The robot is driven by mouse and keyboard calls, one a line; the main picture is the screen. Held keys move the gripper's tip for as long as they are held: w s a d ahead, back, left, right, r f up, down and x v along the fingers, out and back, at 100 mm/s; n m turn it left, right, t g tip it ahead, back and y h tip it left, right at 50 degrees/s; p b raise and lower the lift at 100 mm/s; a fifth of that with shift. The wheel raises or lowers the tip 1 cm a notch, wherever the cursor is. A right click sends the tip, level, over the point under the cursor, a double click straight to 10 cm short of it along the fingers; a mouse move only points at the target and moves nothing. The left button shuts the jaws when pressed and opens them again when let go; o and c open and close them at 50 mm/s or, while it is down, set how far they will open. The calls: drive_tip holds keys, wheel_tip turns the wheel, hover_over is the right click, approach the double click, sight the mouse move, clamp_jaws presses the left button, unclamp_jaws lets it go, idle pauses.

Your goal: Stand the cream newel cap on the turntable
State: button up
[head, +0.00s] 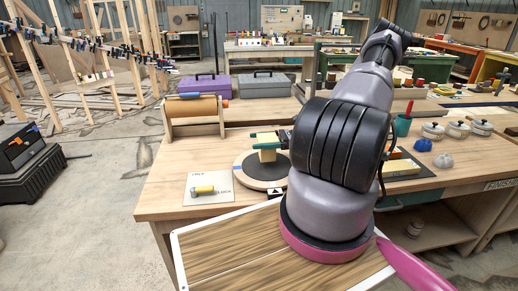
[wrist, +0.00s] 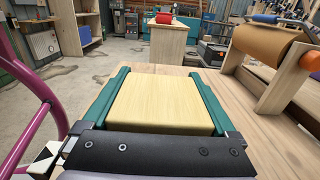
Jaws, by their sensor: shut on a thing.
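The cream newel cap (head: 267,155) is a pale yellow block. My gripper (head: 264,142) has green fingers shut on it, over the turntable (head: 250,172). The turntable is a round disc with a dark top and a pale rim on the workbench. In the wrist view the cap (wrist: 160,104) fills the space between the two green fingers (wrist: 160,76). I cannot tell whether the cap's underside touches the disc. My arm hides the right part of the turntable.
A card (head: 208,197) with a yellow-and-grey piece lies left of the turntable on the workbench (head: 160,195). A wooden stand with a brown roll (head: 192,107) stands behind. Purple (head: 203,84) and grey toolboxes sit farther back. Lidded pots (head: 457,129) are at right.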

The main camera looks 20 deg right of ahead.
drive_tip(key=shift+f, duration=1.4)
drive_tip(key=shift+f, duration=0.1)
drive_tip(key=o, duration=1.2)
